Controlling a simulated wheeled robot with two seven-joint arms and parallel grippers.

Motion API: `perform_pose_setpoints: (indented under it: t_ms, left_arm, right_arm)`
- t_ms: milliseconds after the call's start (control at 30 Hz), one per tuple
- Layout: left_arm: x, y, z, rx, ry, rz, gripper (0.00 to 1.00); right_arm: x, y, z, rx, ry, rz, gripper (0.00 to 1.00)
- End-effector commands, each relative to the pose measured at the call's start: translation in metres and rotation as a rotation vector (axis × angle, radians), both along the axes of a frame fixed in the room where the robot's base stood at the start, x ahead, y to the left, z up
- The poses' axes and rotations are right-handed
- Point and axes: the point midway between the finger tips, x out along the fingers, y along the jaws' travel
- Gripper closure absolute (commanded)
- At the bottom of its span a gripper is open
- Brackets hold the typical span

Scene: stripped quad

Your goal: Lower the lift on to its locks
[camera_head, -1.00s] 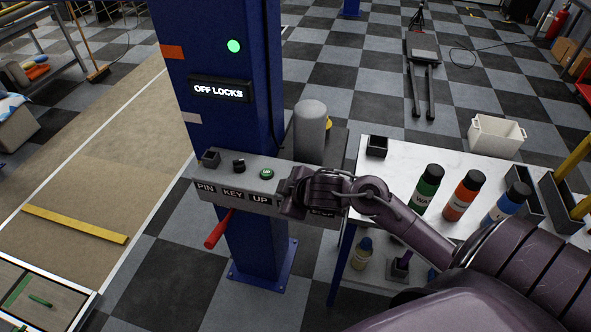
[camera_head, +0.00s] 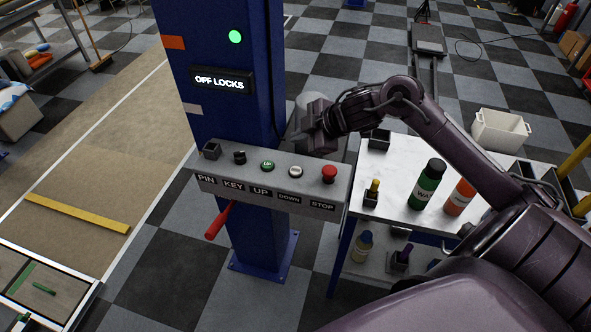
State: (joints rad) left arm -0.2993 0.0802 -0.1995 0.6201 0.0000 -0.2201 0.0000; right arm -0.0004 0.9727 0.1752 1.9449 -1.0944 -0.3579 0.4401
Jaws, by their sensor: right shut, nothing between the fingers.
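The blue lift post (camera_head: 225,120) carries a lit sign (camera_head: 222,80) reading "OFF LOCKS" and a lit green lamp (camera_head: 235,37). The grey control box (camera_head: 225,168) on it has a square PIN holder (camera_head: 211,150), a black KEY switch (camera_head: 239,157), a green UP button (camera_head: 267,167), a pale DOWN button (camera_head: 295,171) and a red STOP button (camera_head: 329,173). A red-handled lever (camera_head: 219,222) sticks out below the box. My right gripper (camera_head: 304,138) is shut and empty, above the box's back edge, apart from the buttons. My left gripper is not in view.
A white-topped table (camera_head: 400,205) at the right holds a green bottle (camera_head: 427,185), an orange bottle (camera_head: 460,197) and a small yellow-topped item (camera_head: 373,190). The floor left of the post is open.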

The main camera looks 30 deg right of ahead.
Motion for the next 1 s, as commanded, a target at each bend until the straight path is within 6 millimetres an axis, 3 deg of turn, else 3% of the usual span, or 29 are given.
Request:
perform_pose_setpoints:
  t_ms: [533,733,1000]
  left_arm:
    - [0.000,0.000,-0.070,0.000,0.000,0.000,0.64]
    - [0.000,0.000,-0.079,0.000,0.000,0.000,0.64]
    - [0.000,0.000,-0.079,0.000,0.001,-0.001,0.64]
  right_arm:
    - [0.000,0.000,-0.069,0.001,-0.001,-0.001,1.00]
    - [0.000,0.000,-0.085,0.000,0.001,-0.001,1.00]
    - [0.000,0.000,-0.086,0.001,0.000,-0.001,1.00]
